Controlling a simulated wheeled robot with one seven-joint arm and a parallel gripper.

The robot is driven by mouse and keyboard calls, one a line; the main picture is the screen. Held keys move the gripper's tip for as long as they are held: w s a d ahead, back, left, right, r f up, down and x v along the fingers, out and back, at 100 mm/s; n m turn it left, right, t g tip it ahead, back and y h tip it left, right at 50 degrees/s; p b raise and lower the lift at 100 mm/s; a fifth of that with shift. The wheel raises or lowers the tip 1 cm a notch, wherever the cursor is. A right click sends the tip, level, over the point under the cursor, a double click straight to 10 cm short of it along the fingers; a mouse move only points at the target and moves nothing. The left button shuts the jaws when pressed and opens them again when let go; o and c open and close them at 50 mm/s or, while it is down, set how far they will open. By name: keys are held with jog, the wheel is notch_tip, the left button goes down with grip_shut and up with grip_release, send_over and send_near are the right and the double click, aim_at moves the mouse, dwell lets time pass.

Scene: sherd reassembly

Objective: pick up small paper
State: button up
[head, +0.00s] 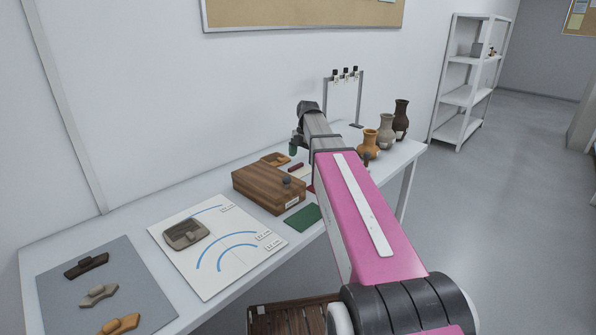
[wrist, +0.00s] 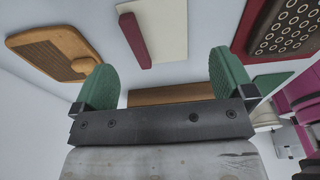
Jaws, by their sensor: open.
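A small pale paper strip (wrist: 162,32) lies on the white table in the wrist view, with a dark red bar (wrist: 135,40) on its left part. In the head view the dark red bar (head: 296,167) shows just behind the wooden box; the paper is hard to make out there. My gripper (wrist: 163,85) has two green finger pads spread wide with nothing between them. In the wrist view the paper appears beyond the fingertips, between their lines, and apart from them. In the head view my gripper (head: 295,149) hangs over the back of the table, mostly hidden by my arm.
The wooden box (head: 250,193), green card (head: 304,218) and arc-marked sheet (head: 250,262) are nearer. Vases (head: 386,133) and a rack (head: 362,90) stand beyond.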

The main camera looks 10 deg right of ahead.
aim_at(300, 171)
jog(key=shift+s+a+f, duration=0.1)
jog(key=shift+a+f, duration=0.1)
jog(key=shift+f, duration=0.95)
jog(key=shift+s+a+f, duration=0.1)
jog(key=shift+a+f, duration=0.05)
jog(key=shift+f, duration=0.95)
jog(key=c, duration=0.9)
jog(key=shift+r, duration=0.2)
